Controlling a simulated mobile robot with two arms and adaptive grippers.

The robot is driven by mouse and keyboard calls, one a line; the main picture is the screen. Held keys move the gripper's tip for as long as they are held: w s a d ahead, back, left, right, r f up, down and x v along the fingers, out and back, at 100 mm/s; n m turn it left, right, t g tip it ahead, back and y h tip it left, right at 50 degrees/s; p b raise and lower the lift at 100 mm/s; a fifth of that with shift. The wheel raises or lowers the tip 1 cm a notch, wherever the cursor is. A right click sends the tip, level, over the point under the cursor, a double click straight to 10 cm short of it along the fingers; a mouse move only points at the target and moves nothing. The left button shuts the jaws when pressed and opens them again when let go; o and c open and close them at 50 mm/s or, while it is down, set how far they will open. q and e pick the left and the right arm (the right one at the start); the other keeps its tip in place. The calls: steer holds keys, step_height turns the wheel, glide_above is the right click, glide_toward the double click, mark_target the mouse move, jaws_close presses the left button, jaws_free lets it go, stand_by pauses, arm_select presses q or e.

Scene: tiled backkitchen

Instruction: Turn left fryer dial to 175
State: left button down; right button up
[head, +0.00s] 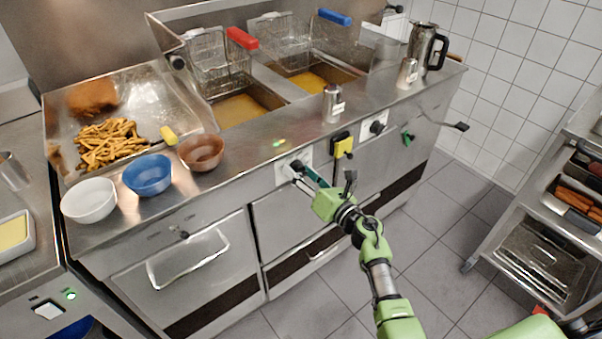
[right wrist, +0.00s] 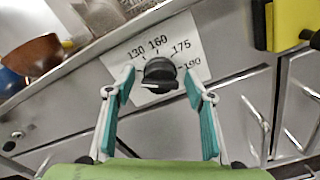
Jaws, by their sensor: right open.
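The left fryer dial (head: 296,167) is a black knob on a white label plate on the fryer front. In the right wrist view the dial (right wrist: 160,72) sits at the middle, with 130, 160, 175 and 190 printed around its upper side. I cannot tell for sure which number it points to. My right gripper (head: 308,173) is in front of the dial. In the right wrist view its two teal fingers (right wrist: 158,86) are open, one at each side of the knob, with gaps visible between. My left gripper is not in view.
A yellow-and-black box (head: 343,146) sits just right of the dial, with the second dial (head: 377,127) beyond. Bowls, including a brown one (head: 201,152), stand on the counter above left. Drawer handles protrude below. A shelf cart (head: 520,215) stands right; the floor between is clear.

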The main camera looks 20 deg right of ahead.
steer(key=shift+c, duration=0.3)
steer(key=c, duration=1)
steer(key=shift+c, duration=0.2)
